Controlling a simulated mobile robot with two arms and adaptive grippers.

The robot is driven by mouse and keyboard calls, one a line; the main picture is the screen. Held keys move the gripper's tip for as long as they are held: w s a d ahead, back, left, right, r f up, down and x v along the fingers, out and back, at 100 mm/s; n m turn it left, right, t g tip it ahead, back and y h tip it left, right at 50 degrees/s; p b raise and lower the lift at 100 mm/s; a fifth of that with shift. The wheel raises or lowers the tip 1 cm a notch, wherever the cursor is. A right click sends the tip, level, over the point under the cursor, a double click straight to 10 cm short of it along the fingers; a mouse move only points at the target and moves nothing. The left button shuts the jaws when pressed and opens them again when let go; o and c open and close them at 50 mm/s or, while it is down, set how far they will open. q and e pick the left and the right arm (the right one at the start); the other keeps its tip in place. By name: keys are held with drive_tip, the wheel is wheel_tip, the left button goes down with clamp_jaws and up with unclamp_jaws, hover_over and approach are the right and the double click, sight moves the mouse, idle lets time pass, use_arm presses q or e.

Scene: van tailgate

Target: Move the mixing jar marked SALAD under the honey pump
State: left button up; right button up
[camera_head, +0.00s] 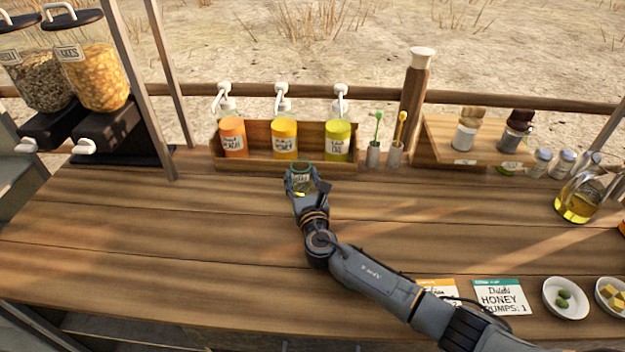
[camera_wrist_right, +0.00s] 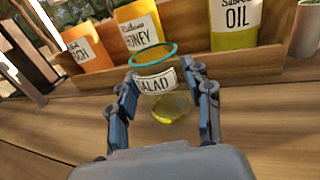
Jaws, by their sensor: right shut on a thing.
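The mixing jar marked SALAD (camera_wrist_right: 156,82) is a clear jar with a teal rim and a little yellow liquid in its bottom. In the head view the jar (camera_head: 299,172) is just in front of the wooden pump rack. My right gripper (camera_head: 304,188) is shut on the jar; its fingers (camera_wrist_right: 160,92) are on both sides of it in the right wrist view. The yellow honey pump (camera_head: 285,138) stands in the rack's middle, behind the jar and slightly to its left. My left gripper is not in view.
An orange pump bottle (camera_head: 233,138) and a green-yellow oil pump (camera_head: 338,142) flank the honey pump in the rack (camera_head: 262,168). Stirrer cups (camera_head: 374,154) stand right of it. Order cards (camera_head: 499,296) and small bowls (camera_head: 566,298) lie front right. The left counter is clear.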

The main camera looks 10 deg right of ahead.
drive_tip(key=shift+w+a+b, duration=0.2)
drive_tip(key=shift+w+a, duration=0.1)
drive_tip(key=shift+a, duration=0.55)
drive_tip(key=shift+w+a+b, duration=0.25)
drive_tip(key=shift+a, duration=0.6)
drive_tip(key=shift+w+a+b, duration=0.2)
drive_tip(key=shift+w+a, duration=0.1)
drive_tip(key=shift+a, duration=0.55)
drive_tip(key=o, duration=1.4)
drive_tip(key=shift+c, duration=0.2)
